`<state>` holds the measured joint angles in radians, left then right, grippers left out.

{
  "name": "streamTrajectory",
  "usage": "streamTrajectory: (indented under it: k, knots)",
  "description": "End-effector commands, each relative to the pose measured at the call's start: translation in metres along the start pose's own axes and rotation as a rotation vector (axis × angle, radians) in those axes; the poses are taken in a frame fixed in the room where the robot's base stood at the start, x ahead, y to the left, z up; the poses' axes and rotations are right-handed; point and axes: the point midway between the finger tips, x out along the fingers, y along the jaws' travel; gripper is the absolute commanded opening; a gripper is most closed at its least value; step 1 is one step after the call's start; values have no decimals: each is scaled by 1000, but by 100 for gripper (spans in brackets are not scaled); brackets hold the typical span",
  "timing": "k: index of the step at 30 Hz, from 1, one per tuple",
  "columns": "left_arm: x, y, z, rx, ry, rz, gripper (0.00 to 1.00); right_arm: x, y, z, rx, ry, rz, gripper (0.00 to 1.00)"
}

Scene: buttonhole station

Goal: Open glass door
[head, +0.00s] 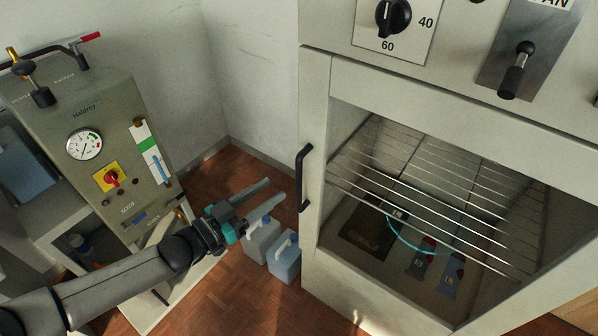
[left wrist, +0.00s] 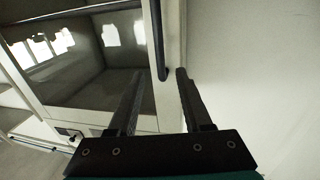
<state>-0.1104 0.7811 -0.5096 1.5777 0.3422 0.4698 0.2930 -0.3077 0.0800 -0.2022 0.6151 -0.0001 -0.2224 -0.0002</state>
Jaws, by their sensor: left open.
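The glass door (head: 317,115) of the pale cabinet is at the right in the head view and looks closed. Its black upright bar handle (head: 302,178) is on the door's left edge. My left gripper (head: 275,189) is open and empty, left of the handle's lower part, with its fingers pointing toward it. In the left wrist view, the handle (left wrist: 157,42) runs down from the top, and its lower end appears between the two fingertips (left wrist: 160,71). I see no clear contact. The glass (left wrist: 85,60) shows bright window reflections there. My right gripper is not in view.
Behind the glass are a wire rack (head: 430,185) and several small items. Two jugs (head: 284,261) stand on the wooden floor below my left gripper. A Haldrey machine (head: 95,125) with a gauge stands at the left. A lever (head: 515,75) sits above the door.

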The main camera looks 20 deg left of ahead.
Motion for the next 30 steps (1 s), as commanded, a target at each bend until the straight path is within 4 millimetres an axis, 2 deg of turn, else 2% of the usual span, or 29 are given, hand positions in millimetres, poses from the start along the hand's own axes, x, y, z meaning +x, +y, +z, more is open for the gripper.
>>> streamTrajectory:
  k: [9, 15, 21, 30]
  knots:
    - [53, 0, 1, 1, 3, 0, 50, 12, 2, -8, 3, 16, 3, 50]
    - [79, 0, 1, 0, 1, -1, 50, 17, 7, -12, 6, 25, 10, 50]
    - [92, 0, 1, 0, -1, 0, 50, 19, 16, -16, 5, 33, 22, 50]
    - [94, 0, 0, 0, -2, 0, 50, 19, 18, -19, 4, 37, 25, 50]
